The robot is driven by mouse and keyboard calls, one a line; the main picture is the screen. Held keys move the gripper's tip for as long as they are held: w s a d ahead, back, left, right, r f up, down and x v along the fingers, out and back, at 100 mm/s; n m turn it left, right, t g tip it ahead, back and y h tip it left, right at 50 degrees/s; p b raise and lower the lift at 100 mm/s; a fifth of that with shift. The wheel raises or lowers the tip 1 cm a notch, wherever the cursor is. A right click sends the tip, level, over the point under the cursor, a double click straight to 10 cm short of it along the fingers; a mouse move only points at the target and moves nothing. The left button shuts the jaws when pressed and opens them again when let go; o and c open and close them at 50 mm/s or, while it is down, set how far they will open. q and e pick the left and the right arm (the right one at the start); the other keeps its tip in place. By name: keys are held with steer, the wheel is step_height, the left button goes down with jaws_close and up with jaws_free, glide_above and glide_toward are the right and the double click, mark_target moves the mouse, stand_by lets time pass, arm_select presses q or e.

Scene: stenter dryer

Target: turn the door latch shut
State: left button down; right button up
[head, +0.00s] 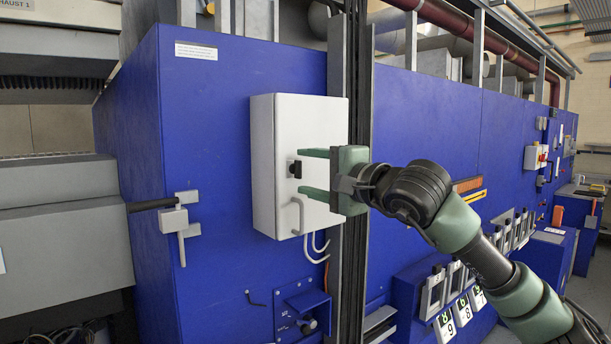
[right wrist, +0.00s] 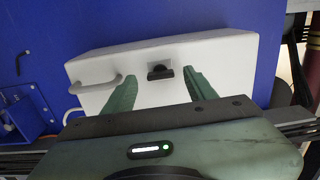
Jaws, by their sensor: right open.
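A white cabinet (head: 272,150) with a closed-looking door is fixed to the blue machine wall. The door latch, a small black turn knob (head: 295,168), sits on a grey plate on its front. In the right wrist view the knob (right wrist: 160,73) looks like a short dark bar lying across the picture. My right gripper (head: 302,171) is open, its two green fingers pointing at the door, one above and one below the knob's level. In the right wrist view the knob appears between the fingertips (right wrist: 161,67); contact cannot be told. My left gripper is out of view.
A pale loop handle (head: 297,216) sticks out of the door below the knob; it also shows in the wrist view (right wrist: 96,86). A white lever fitting (head: 181,222) is on the blue wall at left. A dark vertical post stands beside the cabinet.

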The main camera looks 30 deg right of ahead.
steer(key=s+b, duration=0.2)
steer(key=s, duration=0.4)
steer(key=shift+s+d, duration=0.25)
